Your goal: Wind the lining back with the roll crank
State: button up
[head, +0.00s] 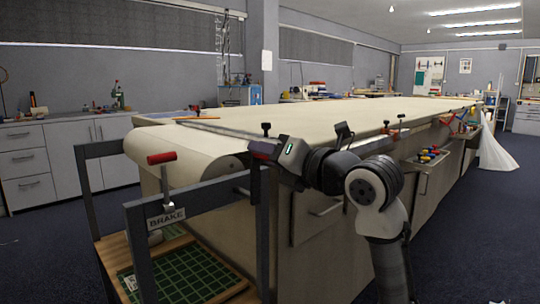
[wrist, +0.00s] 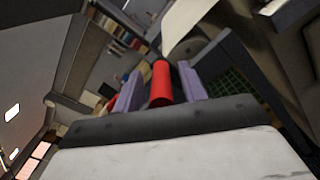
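The cream lining (head: 330,116) covers the long table and curves over a thick roll (head: 190,165) at its near end. My gripper (head: 264,152) is at the right side of the roll frame, by the red crank handle (head: 262,147). In the wrist view, my gripper's two purple-grey fingers (wrist: 162,78) stand close on either side of the red handle (wrist: 161,84) and appear shut on it. The rest of the crank is mostly hidden by my gripper. A red-handled brake lever (head: 161,157) is on the left, above a BRAKE sign (head: 166,217).
A dark frame (head: 140,250) surrounds the roll end, with a green gridded mat (head: 190,272) on the wooden shelf below. Black-knobbed clamps (head: 266,128) sit along the table edge. A tool tray (head: 432,156) hangs on the table's right side. The dark floor (head: 470,245) at the right is clear.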

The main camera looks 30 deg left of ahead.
jog(key=shift+d, duration=0.1)
jog(key=p+v, duration=0.1)
jog(key=v, duration=1.2)
jog(key=shift+d+p, duration=0.35)
jog(key=shift+p, duration=0.05)
jog(key=shift+s+d, duration=0.1)
